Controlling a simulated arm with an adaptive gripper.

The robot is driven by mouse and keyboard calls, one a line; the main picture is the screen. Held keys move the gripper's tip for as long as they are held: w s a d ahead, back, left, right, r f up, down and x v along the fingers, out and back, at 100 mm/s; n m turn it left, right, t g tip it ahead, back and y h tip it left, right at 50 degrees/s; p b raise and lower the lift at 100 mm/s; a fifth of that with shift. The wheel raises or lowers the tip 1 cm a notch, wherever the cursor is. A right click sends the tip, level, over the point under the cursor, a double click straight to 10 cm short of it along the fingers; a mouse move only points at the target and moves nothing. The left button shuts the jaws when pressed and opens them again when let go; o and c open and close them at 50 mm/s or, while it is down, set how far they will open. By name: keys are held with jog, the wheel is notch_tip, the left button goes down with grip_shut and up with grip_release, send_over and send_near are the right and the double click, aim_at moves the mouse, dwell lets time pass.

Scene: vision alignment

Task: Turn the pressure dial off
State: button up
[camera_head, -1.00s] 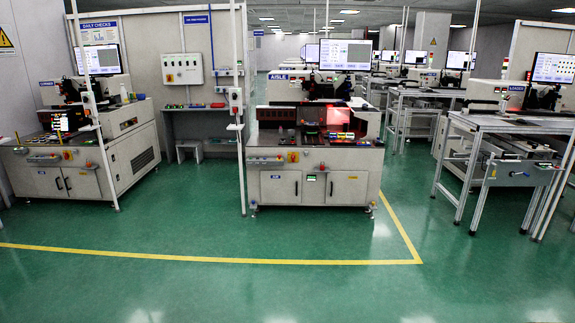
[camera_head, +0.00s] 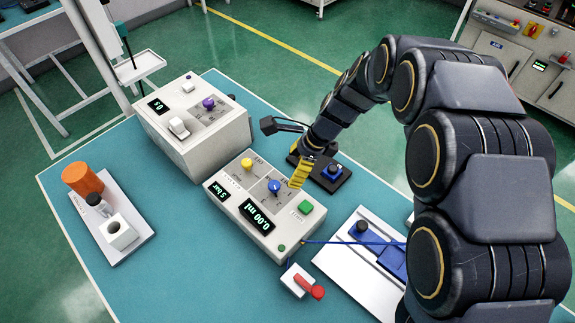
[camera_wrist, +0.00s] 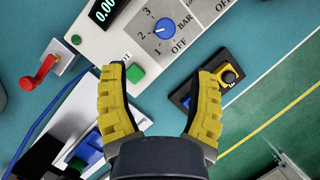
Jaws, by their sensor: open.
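The blue pressure dial (camera_head: 274,187) is on a white controller box (camera_head: 233,209) on the teal bench. In the wrist view the dial (camera_wrist: 164,27) has OFF, 1, 2, 3 and BAR printed round it. Its pale pointer mark seems to face the 2. My gripper (camera_wrist: 158,72) is open and empty. Its yellow fingers are spread either side of the dial's line in the wrist view, apart from the knob. In the head view a yellow finger (camera_head: 300,172) shows right of the dial, and the other finger is not clear.
A yellow knob (camera_head: 247,164) and a green button (camera_head: 305,207) flank the dial. A taller white box (camera_head: 193,130) stands behind left. A red lever (camera_head: 308,287), a blue-topped fixture (camera_head: 333,172) and an orange cylinder (camera_head: 82,179) are on the bench. Bare bench lies front left.

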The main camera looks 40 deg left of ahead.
aim_at(275, 185)
jog(key=shift+m, duration=0.3)
jog(key=x, duration=0.4)
jog(key=a+x, duration=0.1)
jog(key=x, duration=0.4)
jog(key=shift+a, duration=0.2)
grip_shut()
